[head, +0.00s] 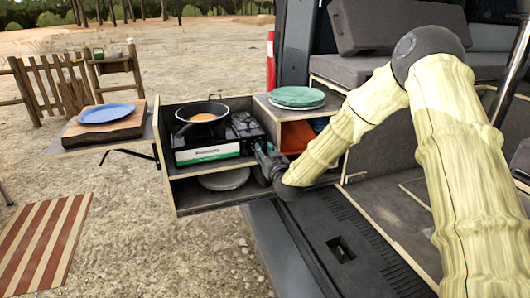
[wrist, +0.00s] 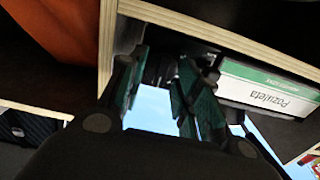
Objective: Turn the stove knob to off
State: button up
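The camping stove (head: 245,128) is a black stove with a white and green front label, standing on the upper shelf of the pull-out box. My gripper (head: 264,154) is at the right end of the stove front, and the knob cannot be made out in the head view. In the wrist view, the stove's label (wrist: 270,90) appears upside down at the right. The two green-padded fingers of my gripper (wrist: 163,66) stand apart. A dark shape, perhaps the knob, shows between and beyond the fingertips, but its setting and any contact cannot be told.
A pan (head: 203,113) with an egg-like orange and white food sits on the stove. A green plate stack (head: 297,96) is on the shelf to the right, above an orange item (head: 297,137). A blue plate (head: 106,113) rests on a board at left. Box walls closely flank my gripper.

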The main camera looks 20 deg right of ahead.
jog(key=s, duration=1.1)
jog(key=shift+s+d, duration=0.25)
jog(key=shift+s, duration=0.05)
